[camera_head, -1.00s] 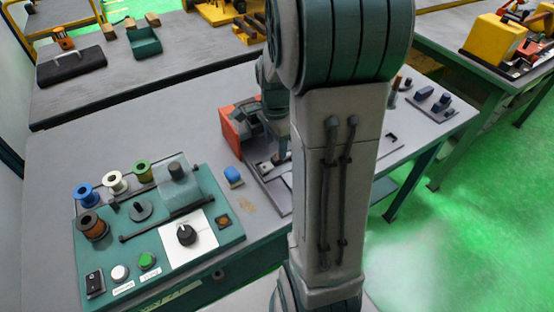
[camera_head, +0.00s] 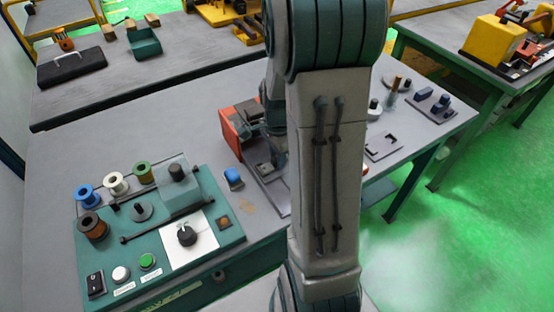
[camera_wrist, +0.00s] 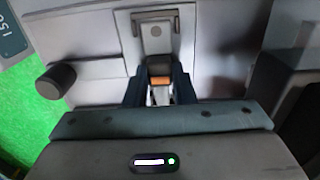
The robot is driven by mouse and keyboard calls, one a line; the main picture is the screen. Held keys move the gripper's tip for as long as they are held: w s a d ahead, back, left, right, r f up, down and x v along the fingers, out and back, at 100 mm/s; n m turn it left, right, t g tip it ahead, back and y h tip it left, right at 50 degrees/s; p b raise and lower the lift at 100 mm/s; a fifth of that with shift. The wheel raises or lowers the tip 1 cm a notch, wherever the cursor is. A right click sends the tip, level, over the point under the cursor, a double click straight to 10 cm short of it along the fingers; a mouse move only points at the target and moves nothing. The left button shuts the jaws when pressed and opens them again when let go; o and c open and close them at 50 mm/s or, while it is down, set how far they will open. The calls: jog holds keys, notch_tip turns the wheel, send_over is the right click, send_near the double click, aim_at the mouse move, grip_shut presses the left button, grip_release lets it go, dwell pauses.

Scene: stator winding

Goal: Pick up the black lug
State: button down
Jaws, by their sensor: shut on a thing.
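In the wrist view the black lug (camera_wrist: 160,69) sits between the two dark fingers of my gripper (camera_wrist: 160,90), with an orange-brown band on its near side. My gripper is shut on it. Part of the lug is hidden between the fingers. A grey plate with a raised bracket (camera_wrist: 156,32) lies just beyond the lug. I cannot tell whether the lug touches the surface. In the head view my arm hides the lug and most of the gripper.
A teal winding panel (camera_head: 215,243) with several spools and buttons stands at left. A flat grey plate with cutouts (camera_head: 384,145) lies right of my arm.

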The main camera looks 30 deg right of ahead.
notch_tip(320, 180, up, 4)
jog(key=shift+d+r, duration=0.15)
jog(key=shift+r, duration=0.1)
jog(key=s+d+r+b, duration=0.1)
jog(key=s+d+r, duration=0.5)
jog(key=d, duration=0.3)
jog(key=shift+d+r, duration=0.25)
jog(key=shift+d, duration=0.1)
